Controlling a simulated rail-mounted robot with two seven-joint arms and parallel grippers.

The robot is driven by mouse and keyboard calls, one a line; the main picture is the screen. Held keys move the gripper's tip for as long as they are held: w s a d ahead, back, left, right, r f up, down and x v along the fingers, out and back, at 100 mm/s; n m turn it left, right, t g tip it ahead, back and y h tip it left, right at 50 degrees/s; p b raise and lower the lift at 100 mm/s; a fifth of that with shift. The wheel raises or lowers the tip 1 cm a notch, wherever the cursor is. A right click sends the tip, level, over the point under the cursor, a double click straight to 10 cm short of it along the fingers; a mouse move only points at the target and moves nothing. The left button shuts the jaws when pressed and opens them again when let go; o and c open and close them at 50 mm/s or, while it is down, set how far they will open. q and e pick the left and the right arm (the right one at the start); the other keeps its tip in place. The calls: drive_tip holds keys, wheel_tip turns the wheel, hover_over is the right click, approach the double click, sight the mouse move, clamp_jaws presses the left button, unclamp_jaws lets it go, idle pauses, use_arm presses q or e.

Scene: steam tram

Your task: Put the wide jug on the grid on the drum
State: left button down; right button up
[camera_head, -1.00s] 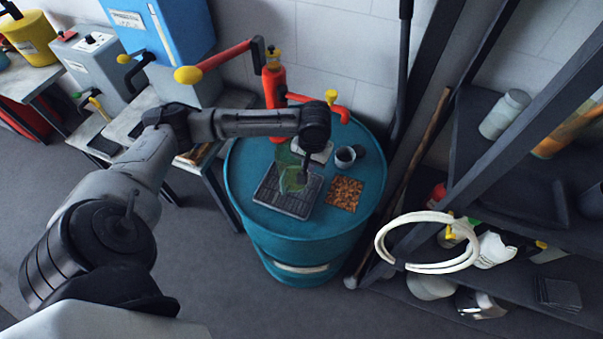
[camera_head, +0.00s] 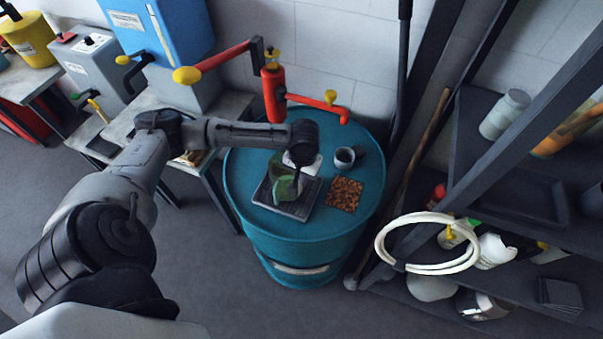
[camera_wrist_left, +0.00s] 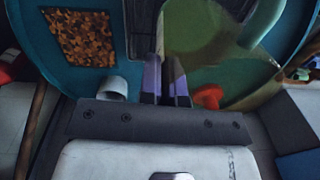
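The wide jug (camera_head: 284,187) is green and see-through, and it is over the dark grid (camera_head: 300,211) on top of the teal drum (camera_head: 300,248). Whether its base touches the grid is hard to tell. My left gripper (camera_head: 298,184) is at the jug's right side, partly hidden by its own wrist. In the left wrist view the two fingers (camera_wrist_left: 165,82) are close together with the jug's wall (camera_wrist_left: 205,45) between them. The jug fills the right of that view. My right gripper is not in view.
A grey cup (camera_head: 345,157) and a brown granular square (camera_head: 344,194) are on the drum, right of the grid. A red pump with a spout (camera_head: 318,103) stands behind. A shelf with a pale hose ring (camera_head: 428,268) is at right.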

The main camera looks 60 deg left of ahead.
use_arm(q)
drive_tip(key=c, duration=1.3)
unclamp_jaws()
drive_tip(key=shift+f, duration=0.1)
